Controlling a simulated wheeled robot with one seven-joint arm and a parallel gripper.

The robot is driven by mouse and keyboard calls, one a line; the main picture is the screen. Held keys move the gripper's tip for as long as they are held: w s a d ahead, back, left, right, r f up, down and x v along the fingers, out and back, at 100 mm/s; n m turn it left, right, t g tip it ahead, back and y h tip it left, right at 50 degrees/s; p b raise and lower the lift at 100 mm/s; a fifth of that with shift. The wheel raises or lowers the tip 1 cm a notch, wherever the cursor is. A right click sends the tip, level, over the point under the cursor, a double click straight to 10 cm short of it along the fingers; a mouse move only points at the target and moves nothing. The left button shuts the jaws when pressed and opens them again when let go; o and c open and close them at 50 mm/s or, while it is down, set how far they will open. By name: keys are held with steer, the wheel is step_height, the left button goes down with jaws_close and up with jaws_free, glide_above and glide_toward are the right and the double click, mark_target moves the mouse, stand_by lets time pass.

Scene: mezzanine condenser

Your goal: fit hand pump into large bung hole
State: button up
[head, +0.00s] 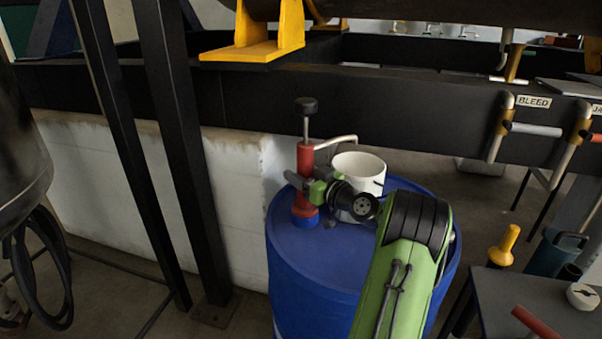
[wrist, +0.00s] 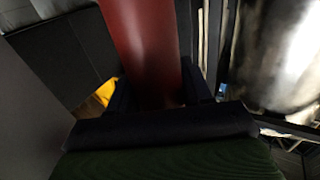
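The hand pump (head: 305,165) is upright over the blue drum (head: 325,265), with a red body, black top knob, pale spout pointing right and a blue lower collar. My gripper (head: 308,184) is shut around the middle of its red body, reaching in from the right. In the wrist view the red pump body (wrist: 145,45) stands between the two dark fingers of my gripper (wrist: 155,92). The pump's lower end is at the left part of the drum top. The large bung hole is not visible; I cannot tell whether the pump's end is in it.
A white bucket (head: 360,168) stands on the drum top behind my wrist. Black steel posts (head: 178,150) are to the left, and a black beam (head: 400,110) runs behind. A grey table (head: 540,312) with small items is at the right.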

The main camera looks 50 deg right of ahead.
steer(key=o, duration=0.5)
steer(key=shift+c, duration=0.2)
steer(key=s, duration=1.5)
steer(key=shift+s+a+p, duration=0.35)
steer(key=shift+p, duration=0.05)
